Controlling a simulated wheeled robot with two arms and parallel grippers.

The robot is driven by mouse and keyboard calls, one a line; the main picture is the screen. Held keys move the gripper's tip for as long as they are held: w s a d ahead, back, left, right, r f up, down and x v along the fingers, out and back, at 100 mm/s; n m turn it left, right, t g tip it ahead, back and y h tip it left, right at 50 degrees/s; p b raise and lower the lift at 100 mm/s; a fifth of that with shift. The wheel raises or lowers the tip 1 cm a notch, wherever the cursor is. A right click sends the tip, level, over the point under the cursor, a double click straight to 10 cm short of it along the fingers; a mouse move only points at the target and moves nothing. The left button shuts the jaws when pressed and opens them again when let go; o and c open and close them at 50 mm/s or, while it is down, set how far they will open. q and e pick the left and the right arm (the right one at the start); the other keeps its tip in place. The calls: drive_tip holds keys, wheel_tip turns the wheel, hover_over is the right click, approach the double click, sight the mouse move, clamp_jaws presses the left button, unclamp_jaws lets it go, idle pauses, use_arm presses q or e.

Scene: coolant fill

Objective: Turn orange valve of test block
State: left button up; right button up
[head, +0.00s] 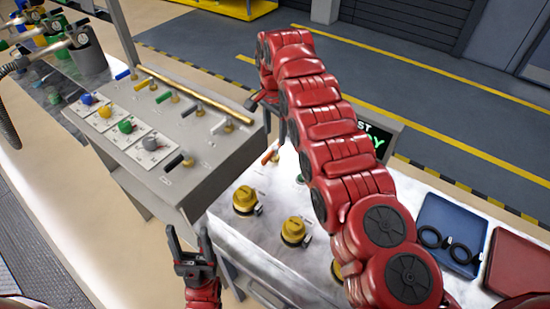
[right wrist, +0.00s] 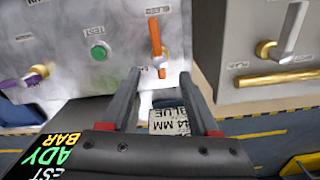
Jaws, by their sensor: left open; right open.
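The orange valve (right wrist: 156,38) has a straight orange handle on a brass fitting. In the right wrist view it stands on the pale face of the test block, just beyond my right fingertips and roughly in line with the gap between them. In the head view its orange handle (head: 268,154) shows partly beside my red right arm. My right gripper (right wrist: 159,76) is open and empty; in the head view it is mostly hidden behind the arm. My left gripper (head: 188,238) is open and empty, in front of the block's near left edge.
A green button (right wrist: 98,52) and a purple handle (right wrist: 36,72) are left of the orange valve. A neighbouring grey panel (head: 150,175) carries several coloured valves and a brass bar (head: 195,94). Brass fittings (head: 245,199), a blue tray (head: 432,205) and a red tray (head: 515,265) are on the pale bench.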

sight(275, 147)
wheel_tip(275, 147, down, 8)
drive_tip(key=shift+r+p, duration=0.25)
drive_tip(key=shift+p, duration=0.75)
clamp_jaws()
